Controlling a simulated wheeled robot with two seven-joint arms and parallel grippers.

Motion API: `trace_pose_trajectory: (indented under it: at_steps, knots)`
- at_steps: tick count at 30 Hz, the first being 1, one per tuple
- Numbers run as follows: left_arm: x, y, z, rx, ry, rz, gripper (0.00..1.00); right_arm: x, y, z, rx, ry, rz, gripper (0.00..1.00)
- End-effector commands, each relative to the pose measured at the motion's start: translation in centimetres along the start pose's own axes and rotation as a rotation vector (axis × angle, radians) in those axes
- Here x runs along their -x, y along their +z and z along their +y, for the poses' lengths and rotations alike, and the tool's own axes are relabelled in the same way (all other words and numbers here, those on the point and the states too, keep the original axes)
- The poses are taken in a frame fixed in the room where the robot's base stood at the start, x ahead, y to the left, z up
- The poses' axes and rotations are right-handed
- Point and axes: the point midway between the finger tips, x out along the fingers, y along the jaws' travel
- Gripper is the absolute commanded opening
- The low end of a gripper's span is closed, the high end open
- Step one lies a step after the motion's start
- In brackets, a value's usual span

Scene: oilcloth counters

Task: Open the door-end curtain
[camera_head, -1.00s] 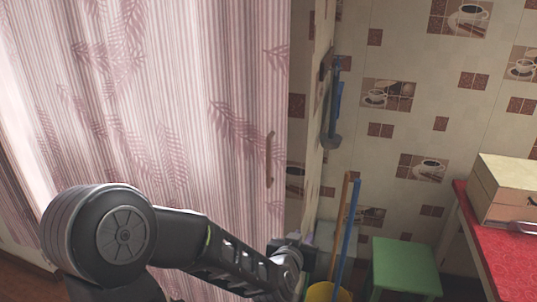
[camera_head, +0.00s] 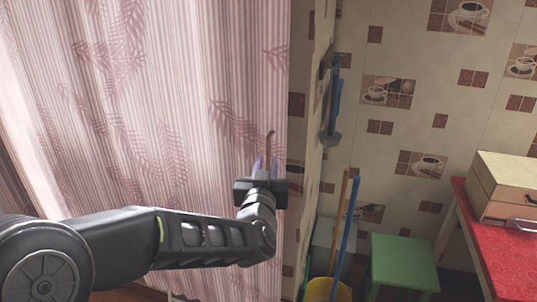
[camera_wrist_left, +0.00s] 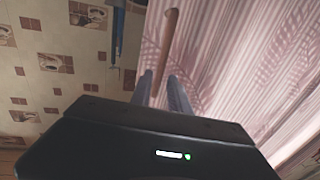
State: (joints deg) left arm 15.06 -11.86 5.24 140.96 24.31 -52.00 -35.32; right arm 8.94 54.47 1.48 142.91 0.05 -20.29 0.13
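The pink striped curtain (camera_head: 150,110) with leaf prints hangs closed across the left and middle of the head view. A slim brown wooden handle (camera_head: 270,143) stands upright near its right edge. My left gripper (camera_head: 264,166) is at this handle, fingers pointing up and away, and hides its lower part. In the left wrist view, the two fingers (camera_wrist_left: 162,90) are apart, and the handle (camera_wrist_left: 168,45) runs down toward the gap between them. I see no finger closed on it. The curtain (camera_wrist_left: 245,60) fills the right of that view. My right gripper is out of view.
A tiled wall with a narrow corner stands right of the curtain. A yellow bucket (camera_head: 328,290) with poles and a green stool (camera_head: 403,262) are on the floor there. A red-topped table (camera_head: 487,240) bears a box (camera_head: 505,185).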

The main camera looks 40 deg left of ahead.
Motion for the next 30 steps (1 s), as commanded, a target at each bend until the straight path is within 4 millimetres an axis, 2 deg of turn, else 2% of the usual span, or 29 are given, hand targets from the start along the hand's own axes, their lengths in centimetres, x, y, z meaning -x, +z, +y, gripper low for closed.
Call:
trace_pose_trajectory:
  at_steps: [6, 11, 20, 28, 30]
  knots:
    - [-3.5, -0.1, 0.0, 0.000, -0.001, -0.002, 0.22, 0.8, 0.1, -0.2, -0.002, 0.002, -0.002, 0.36]
    - [-5.0, 0.0, 0.0, -0.001, 0.001, -0.001, 0.22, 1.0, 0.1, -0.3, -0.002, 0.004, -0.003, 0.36]
    - [-5.3, 0.0, 0.0, 0.000, 0.001, 0.000, 0.22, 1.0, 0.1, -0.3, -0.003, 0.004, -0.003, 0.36]
    - [-5.3, 0.0, 0.0, 0.000, 0.001, 0.000, 0.00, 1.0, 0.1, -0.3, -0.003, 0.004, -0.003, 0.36]
    - [-5.3, 0.0, 0.0, 0.000, 0.001, 0.000, 0.00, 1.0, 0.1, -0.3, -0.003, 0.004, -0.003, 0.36]
